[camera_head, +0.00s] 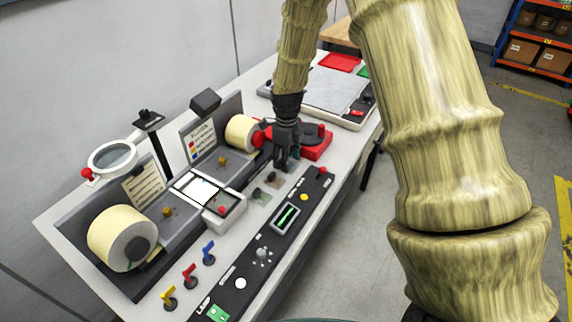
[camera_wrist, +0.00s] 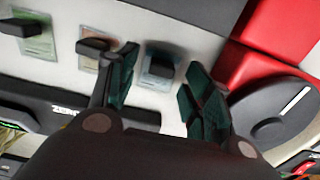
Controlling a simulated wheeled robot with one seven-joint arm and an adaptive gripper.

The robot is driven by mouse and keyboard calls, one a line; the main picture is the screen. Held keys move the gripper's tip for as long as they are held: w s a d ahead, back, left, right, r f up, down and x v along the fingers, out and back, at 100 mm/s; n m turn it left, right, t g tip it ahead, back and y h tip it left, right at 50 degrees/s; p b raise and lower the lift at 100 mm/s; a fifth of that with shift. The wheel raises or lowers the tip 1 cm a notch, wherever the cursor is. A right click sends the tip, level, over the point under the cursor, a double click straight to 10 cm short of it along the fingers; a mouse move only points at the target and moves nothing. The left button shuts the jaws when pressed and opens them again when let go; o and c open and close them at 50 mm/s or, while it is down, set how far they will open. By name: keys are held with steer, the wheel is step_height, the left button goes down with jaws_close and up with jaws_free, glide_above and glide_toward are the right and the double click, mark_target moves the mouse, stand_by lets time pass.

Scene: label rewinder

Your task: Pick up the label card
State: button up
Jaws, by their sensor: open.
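Three small label cards lie in a row on the pale table, each with a dark block-like grip on it. In the wrist view they are a green card (camera_wrist: 40,46), an orange-brown card (camera_wrist: 88,62) and a blue card (camera_wrist: 154,80). My gripper (camera_wrist: 160,92) is open and empty, with one finger on each side of the blue card and its dark grip. I cannot tell how high the fingertips are above it. In the head view my gripper (camera_head: 286,163) points down and hides the blue card; the green card (camera_head: 260,198) shows nearer.
A red unit with a dark round disc (camera_wrist: 275,112) stands close to the right finger in the wrist view. A black control panel (camera_head: 262,250) runs along the table's front edge. Label rolls (camera_head: 122,238) and coloured levers (camera_head: 189,274) stand at the left.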

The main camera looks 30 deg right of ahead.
steer(key=shift+s+r, duration=0.1)
steer(key=shift+c, duration=1.2)
steer(key=c, duration=0.6)
steer(key=shift+c, duration=0.2)
step_height(320, 180, up, 10)
steer(key=b, duration=0.2)
steer(key=shift+b, duration=0.3)
